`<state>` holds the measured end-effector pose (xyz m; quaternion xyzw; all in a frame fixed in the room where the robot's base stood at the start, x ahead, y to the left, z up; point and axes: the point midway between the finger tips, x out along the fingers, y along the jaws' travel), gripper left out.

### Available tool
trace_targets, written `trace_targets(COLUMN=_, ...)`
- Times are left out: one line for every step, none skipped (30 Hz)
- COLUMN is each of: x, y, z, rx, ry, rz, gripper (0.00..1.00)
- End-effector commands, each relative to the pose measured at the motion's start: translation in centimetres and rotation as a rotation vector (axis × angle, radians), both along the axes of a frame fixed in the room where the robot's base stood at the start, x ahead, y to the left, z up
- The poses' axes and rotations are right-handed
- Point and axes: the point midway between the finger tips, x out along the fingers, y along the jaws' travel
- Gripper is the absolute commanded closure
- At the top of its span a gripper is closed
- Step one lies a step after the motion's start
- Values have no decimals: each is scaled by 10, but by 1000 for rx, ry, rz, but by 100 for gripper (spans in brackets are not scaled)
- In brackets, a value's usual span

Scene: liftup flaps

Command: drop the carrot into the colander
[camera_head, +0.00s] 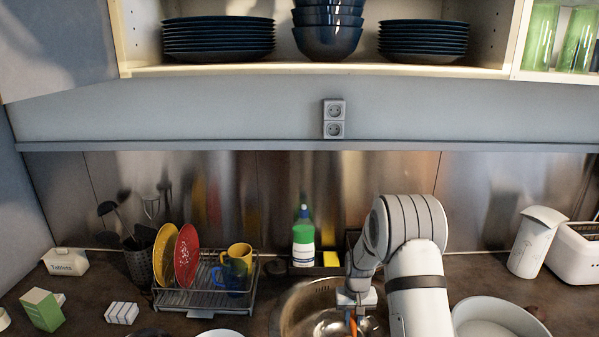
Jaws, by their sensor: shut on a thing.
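My gripper (356,303) points down over the round metal sink at the lower middle of the head view. It is shut on the orange carrot (353,326), which hangs below it, partly hidden by the gripper and cut off by the lower edge of the picture. A shiny metal bowl shape (326,326) shows in the sink below and to the left of the gripper; it may be the colander, but I cannot make out its holes. I cannot tell whether the carrot touches it.
A dish rack (203,298) with plates and mugs stands left of the sink. A green-and-white bottle (303,240) and yellow sponge (331,259) stand behind it. A large white bowl (490,310) is right of my arm. An open cupboard (300,69) with dishes hangs above.

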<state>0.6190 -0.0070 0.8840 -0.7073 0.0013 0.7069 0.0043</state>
Motion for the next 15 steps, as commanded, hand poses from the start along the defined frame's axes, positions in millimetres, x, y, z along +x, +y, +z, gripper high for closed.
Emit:
trace_targets(x=0, y=1, z=-5, rx=0, ry=1, rz=2, gripper=100)
trace_targets(x=0, y=1, z=-8, rx=0, ry=1, rz=2, gripper=100)
trace_targets(x=0, y=2, z=-12, rx=0, ry=1, rz=3, gripper=100)
trace_targets(x=0, y=2, z=-15, rx=0, ry=1, rz=4, gripper=100)
trace_targets(x=0, y=2, z=-19, rx=0, ry=1, rz=4, gripper=100)
trace_targets(x=0, y=2, z=-24, rx=0, ry=2, rz=5, gripper=100)
trace_targets(x=0, y=3, z=-27, rx=0, ry=2, rz=5, gripper=100)
trace_targets(x=0, y=3, z=-31, rx=0, ry=2, rz=5, gripper=100)
trace_targets(x=0, y=3, z=-36, rx=0, ry=1, rz=5, gripper=100)
trace_targets(x=0, y=3, z=-39, rx=0, ry=1, rz=5, gripper=100)
trace_targets(x=0, y=3, z=-42, rx=0, ry=1, rz=5, gripper=100)
trace_targets(x=0, y=3, z=-46, rx=0, ry=1, rz=6, gripper=100)
trace_targets(x=0, y=3, z=-49, rx=0, ry=1, rz=6, gripper=100)
trace_targets(x=0, y=3, z=-51, rx=0, ry=2, rz=6, gripper=100)
trace_targets(x=0, y=3, z=-53, rx=0, ry=1, rz=6, gripper=100)
